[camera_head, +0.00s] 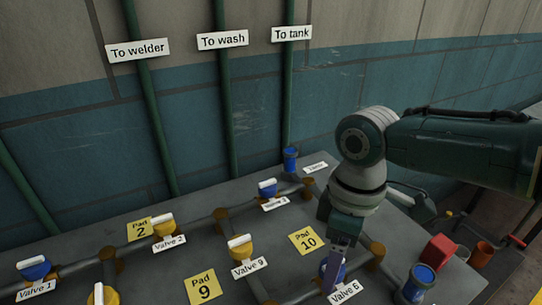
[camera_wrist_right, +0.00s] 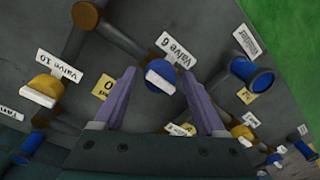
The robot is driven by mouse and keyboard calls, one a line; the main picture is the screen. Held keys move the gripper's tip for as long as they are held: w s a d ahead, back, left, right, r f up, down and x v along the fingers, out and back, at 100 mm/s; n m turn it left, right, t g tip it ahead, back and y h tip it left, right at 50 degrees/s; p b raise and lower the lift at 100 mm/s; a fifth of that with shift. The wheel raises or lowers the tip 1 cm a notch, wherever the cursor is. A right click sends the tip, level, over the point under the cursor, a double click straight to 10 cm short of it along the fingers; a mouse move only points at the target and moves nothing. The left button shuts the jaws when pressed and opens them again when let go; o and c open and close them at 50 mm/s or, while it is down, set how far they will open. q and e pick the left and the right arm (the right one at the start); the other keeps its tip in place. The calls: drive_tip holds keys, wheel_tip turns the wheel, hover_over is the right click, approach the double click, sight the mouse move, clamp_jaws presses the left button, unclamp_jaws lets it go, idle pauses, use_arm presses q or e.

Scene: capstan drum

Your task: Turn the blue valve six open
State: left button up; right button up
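Blue valve six (camera_wrist_right: 162,76) has a round blue body and a white bar handle, beside its "Valve 6" label (camera_wrist_right: 176,50) in the right wrist view. My right gripper (camera_wrist_right: 160,72) is open, its two purple fingers spread on either side of the valve in that picture. I cannot tell whether they touch it. In the head view my right gripper (camera_head: 334,268) points down over the valve's place by the "Valve 6" label (camera_head: 345,292) and mostly hides the valve. My left gripper is not in view.
Pipes run across the grey table. Yellow valve 9 (camera_head: 240,246) and yellow valve 2 (camera_head: 164,226) stand to the left. A blue cup-shaped fitting (camera_head: 420,278) and a red block (camera_head: 438,250) are at the right. In the right wrist view, a yellow valve (camera_wrist_right: 46,88) stands by the "Valve 10" label.

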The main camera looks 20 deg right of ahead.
drive_tip(key=shift+o, duration=0.3)
drive_tip(key=shift+r, duration=0.15)
wheel_tip(320, 180, up, 10)
drive_tip(key=p, duration=0.2)
drive_tip(key=shift+w+d+f, duration=0.2)
drive_tip(key=shift+w+d, duration=0.05)
drive_tip(key=shift+d, duration=0.05)
